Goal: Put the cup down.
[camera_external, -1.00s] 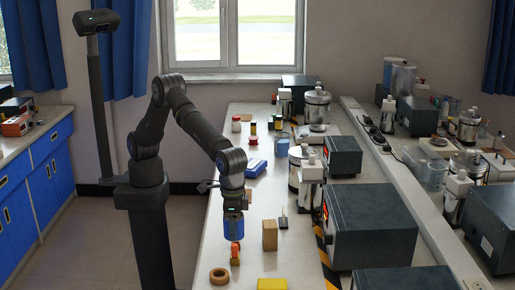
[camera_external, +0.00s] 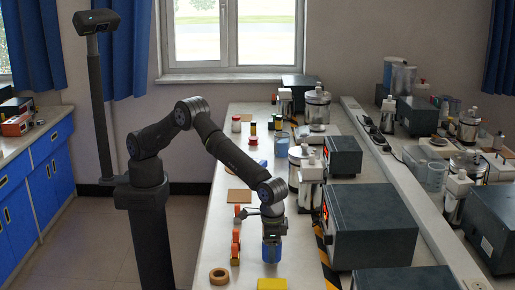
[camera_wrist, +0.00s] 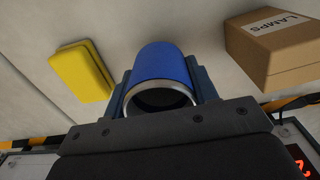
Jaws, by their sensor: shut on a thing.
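The blue cup (camera_external: 271,253) is held in my gripper (camera_external: 271,238), low over the bench top in the external view. In the wrist view the blue cup (camera_wrist: 164,62) sits between the two fingers of my gripper (camera_wrist: 162,88), with its silver rim and dark opening towards the camera. My gripper is shut on the cup's sides. The cup looks upright. I cannot tell whether its base touches the bench (camera_external: 222,250).
A yellow block (camera_external: 272,284) lies in front of the cup. A box marked LAMPS (camera_wrist: 272,48) shows at right in the wrist view. Orange item (camera_external: 235,248) and tape roll (camera_external: 219,276) lie left. A dark instrument (camera_external: 368,225) stands right.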

